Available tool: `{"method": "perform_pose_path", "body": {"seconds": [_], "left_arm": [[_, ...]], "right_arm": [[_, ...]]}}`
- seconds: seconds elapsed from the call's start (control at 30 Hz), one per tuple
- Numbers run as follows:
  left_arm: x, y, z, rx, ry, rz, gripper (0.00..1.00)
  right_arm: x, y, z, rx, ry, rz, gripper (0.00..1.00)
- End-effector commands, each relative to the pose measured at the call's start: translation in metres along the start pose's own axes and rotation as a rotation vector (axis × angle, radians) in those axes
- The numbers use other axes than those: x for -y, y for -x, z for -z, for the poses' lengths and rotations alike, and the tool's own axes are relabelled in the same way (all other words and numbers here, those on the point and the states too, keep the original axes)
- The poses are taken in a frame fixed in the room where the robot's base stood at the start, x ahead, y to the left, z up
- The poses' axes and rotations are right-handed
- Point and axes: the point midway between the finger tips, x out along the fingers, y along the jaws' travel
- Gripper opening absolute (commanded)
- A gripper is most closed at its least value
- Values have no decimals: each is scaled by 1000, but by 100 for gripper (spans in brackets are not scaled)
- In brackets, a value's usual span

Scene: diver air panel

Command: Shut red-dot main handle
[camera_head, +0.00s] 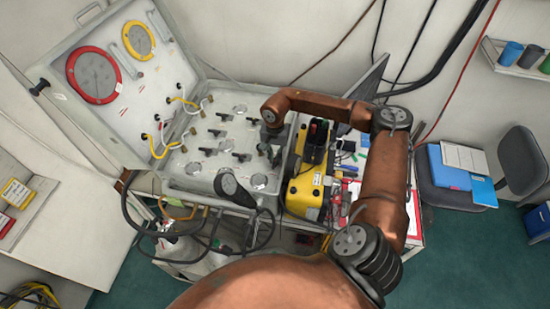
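The diver air panel is an open grey case with a flat lower face (190,170) carrying several small black handles (208,151). No red dot is clear enough at this size to single out the main handle. The raised lid holds a red-rimmed gauge (95,75) and a yellow-rimmed gauge (139,39). My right arm reaches in from the right, and my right gripper (272,142) points down at the right edge of the lower panel. Its fingers are small and dark against black handles, so their opening and any contact are unclear. My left gripper is not visible.
A yellow device (304,188) stands right of the panel, close under my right arm. A dark round-ended object (230,185) and black hoses lie at the panel's front. Yellow hoses (160,143) cross the panel's left side. A chair (523,160) stands at far right.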

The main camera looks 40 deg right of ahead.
Motion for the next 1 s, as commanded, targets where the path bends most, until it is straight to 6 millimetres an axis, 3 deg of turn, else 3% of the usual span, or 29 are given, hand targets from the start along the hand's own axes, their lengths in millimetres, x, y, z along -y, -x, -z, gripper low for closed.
{"method": "perform_pose_path", "body": {"seconds": [0.57, 1.0], "left_arm": [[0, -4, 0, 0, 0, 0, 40], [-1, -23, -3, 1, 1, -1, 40]], "right_arm": [[0, 0, 0, 0, -50, 0, 0], [0, -1, 1, -1, -385, 0, 0]]}}
